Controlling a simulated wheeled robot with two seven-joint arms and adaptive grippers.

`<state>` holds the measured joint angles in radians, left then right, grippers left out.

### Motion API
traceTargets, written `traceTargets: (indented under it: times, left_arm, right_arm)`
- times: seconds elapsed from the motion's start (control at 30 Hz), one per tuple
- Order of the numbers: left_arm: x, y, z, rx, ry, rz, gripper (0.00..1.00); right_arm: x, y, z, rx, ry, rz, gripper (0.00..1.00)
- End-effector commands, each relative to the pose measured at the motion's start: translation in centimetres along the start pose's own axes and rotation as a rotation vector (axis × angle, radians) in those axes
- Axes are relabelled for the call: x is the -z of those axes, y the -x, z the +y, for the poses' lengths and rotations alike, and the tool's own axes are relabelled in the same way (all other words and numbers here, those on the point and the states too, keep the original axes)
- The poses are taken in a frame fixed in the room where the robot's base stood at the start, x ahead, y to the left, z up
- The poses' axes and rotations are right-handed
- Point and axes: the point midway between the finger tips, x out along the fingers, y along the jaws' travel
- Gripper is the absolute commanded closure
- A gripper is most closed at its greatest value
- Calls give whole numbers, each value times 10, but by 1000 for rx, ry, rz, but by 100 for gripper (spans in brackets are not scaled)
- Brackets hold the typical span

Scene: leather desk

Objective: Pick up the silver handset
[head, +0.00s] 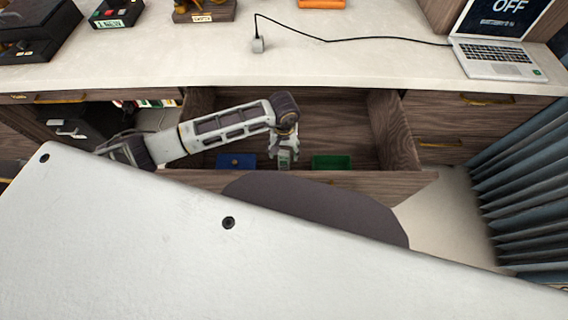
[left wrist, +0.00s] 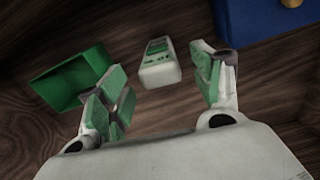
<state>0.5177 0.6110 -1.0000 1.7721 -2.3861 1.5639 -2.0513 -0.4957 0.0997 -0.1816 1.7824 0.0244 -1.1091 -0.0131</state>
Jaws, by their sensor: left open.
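The silver handset (left wrist: 159,64) lies on the wooden floor of the open drawer, a pale slim device with a green display and buttons. In the left wrist view it sits ahead of and between the fingers of my left gripper (left wrist: 160,92), which is open with green pads and not touching it. In the head view the left gripper (head: 287,157) reaches down into the drawer, and the handset (head: 284,160) shows only partly there beneath the fingers. My right gripper is in neither view.
The drawer (head: 345,130) holds a green tray (head: 332,162) and a blue box (head: 236,161) on either side of the handset. The drawer's front wall and sides surround the gripper. The desk top (head: 350,60) is above, with a laptop (head: 497,55) at right.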

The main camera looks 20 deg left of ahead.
Motion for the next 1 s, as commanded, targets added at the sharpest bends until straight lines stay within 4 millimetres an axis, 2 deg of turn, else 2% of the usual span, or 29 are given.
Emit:
traceTargets:
  times: [0.17,0.7,1.0]
  left_arm:
    - [0,0,0,0,0,0,34]
    - [0,0,0,0,0,0,100]
    - [0,2,0,0,0,1,100]
  right_arm:
    - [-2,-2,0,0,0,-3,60]
    - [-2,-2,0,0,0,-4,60]
    - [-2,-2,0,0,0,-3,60]
